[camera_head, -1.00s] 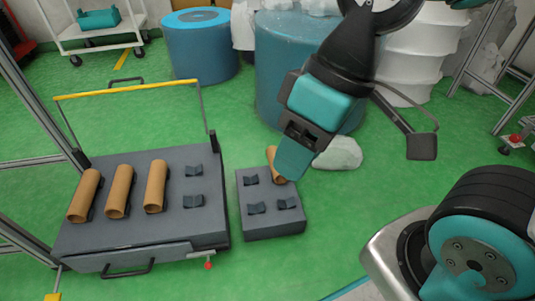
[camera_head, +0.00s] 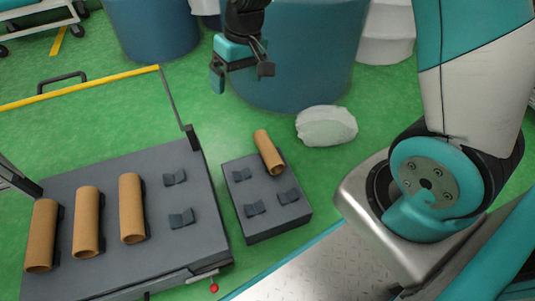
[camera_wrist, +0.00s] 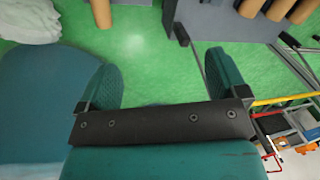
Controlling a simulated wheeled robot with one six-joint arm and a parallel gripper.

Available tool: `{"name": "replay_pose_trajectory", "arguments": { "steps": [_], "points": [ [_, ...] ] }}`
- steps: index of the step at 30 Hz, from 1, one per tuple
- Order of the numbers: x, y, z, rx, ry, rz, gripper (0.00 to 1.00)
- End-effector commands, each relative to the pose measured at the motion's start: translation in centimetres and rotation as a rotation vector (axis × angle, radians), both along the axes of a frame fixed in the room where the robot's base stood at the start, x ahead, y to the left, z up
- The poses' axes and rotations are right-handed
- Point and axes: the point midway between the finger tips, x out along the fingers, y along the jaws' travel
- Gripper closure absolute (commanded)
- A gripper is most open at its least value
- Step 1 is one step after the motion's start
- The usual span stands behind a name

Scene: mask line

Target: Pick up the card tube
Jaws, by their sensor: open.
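Brown card tubes stand out against grey supports. One card tube (camera_head: 268,150) lies on the far right part of a small grey block (camera_head: 262,222); its near end shows hollow. Three more tubes, at the left (camera_head: 42,235), middle (camera_head: 87,222) and right (camera_head: 131,207), lie in a row on a larger grey cart deck (camera_head: 180,245). My gripper (camera_head: 241,77) is open and empty, beyond the small block and apart from all tubes. In the wrist view its teal fingers (camera_wrist: 165,75) are spread with green floor between them; one tube (camera_wrist: 101,14) shows at the top edge.
Empty dark cradles (camera_head: 181,218) sit on the deck and the block. The cart has a yellow handle bar (camera_head: 80,88). A pale wrapped lump (camera_head: 326,126) lies right of the block. A large blue drum (camera_head: 300,55) stands behind my gripper.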

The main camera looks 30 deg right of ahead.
Motion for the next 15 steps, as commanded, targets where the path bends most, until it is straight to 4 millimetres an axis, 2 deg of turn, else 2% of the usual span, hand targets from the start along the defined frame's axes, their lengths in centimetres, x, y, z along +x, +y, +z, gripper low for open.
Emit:
{"name": "replay_pose_trajectory", "arguments": {
  "steps": [1,3,6,10,12,15],
  "points": [
    [1.8,-1.7,-4.4,-0.026,0.025,-0.058,0.08],
    [3.9,-3.9,-9.0,-0.06,0.038,-0.125,0.08],
    [5.6,-6.9,-15.0,-0.106,0.056,-0.207,0.08],
    [6.3,-9.8,-20.8,-0.153,0.072,-0.279,0.08],
    [6.4,-10.9,-22.8,-0.17,0.077,-0.303,0.08],
    [6.4,-11.6,-24.6,-0.183,0.08,-0.32,0.08]
  ]
}}
